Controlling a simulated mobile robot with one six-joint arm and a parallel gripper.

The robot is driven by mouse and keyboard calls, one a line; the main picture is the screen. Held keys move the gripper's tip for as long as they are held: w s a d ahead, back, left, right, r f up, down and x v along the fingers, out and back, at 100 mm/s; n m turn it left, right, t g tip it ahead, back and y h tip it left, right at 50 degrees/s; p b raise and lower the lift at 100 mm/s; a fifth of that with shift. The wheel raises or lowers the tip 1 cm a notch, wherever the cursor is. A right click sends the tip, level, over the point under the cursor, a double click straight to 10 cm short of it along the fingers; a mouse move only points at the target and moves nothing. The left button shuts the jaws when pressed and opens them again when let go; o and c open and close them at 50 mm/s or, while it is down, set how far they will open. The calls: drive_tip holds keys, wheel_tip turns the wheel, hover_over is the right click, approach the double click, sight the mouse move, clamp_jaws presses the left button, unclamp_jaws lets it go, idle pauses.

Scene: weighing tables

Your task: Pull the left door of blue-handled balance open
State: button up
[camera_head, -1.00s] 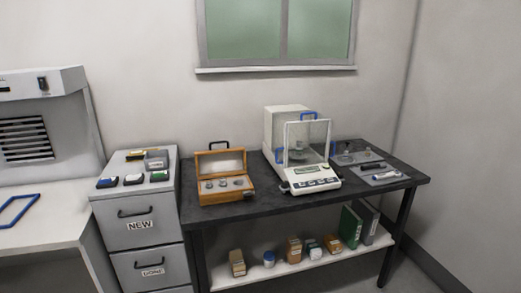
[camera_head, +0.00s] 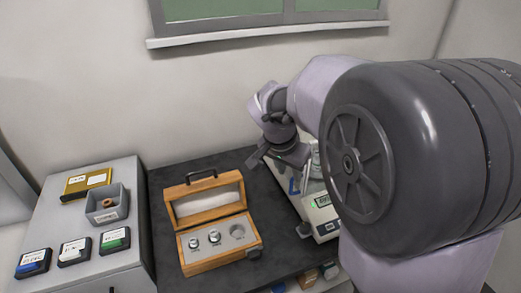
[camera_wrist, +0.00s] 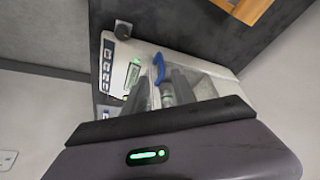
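The blue-handled balance (camera_head: 325,222) stands on the dark table, with its pan area and right side mostly hidden behind my arm. Its left door's blue handle (camera_head: 293,185) shows just below my gripper (camera_head: 277,162). My gripper is open, with its two fingers spread above and beside the balance's left side. In the wrist view, the balance (camera_wrist: 112,78) lies sideways with its green-lit display and keys at left. The blue handle (camera_wrist: 158,66) lies near the fingertips of my gripper (camera_wrist: 160,82). I cannot tell whether they touch it.
An open wooden weight box (camera_head: 218,255) stands left of the balance on the dark table (camera_head: 160,180). A grey cabinet (camera_head: 90,250) further left holds small boxes and a grey bin (camera_head: 107,208). A wall and window sill (camera_head: 270,32) are behind.

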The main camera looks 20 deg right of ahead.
sight(292, 180)
drive_tip(key=b+x, duration=0.2)
drive_tip(key=x, duration=0.6)
drive_tip(key=shift+w+d+f, duration=0.1)
drive_tip(key=shift+w+f, duration=0.1)
drive_tip(key=shift+f, duration=0.05)
clamp_jaws()
idle(1.0)
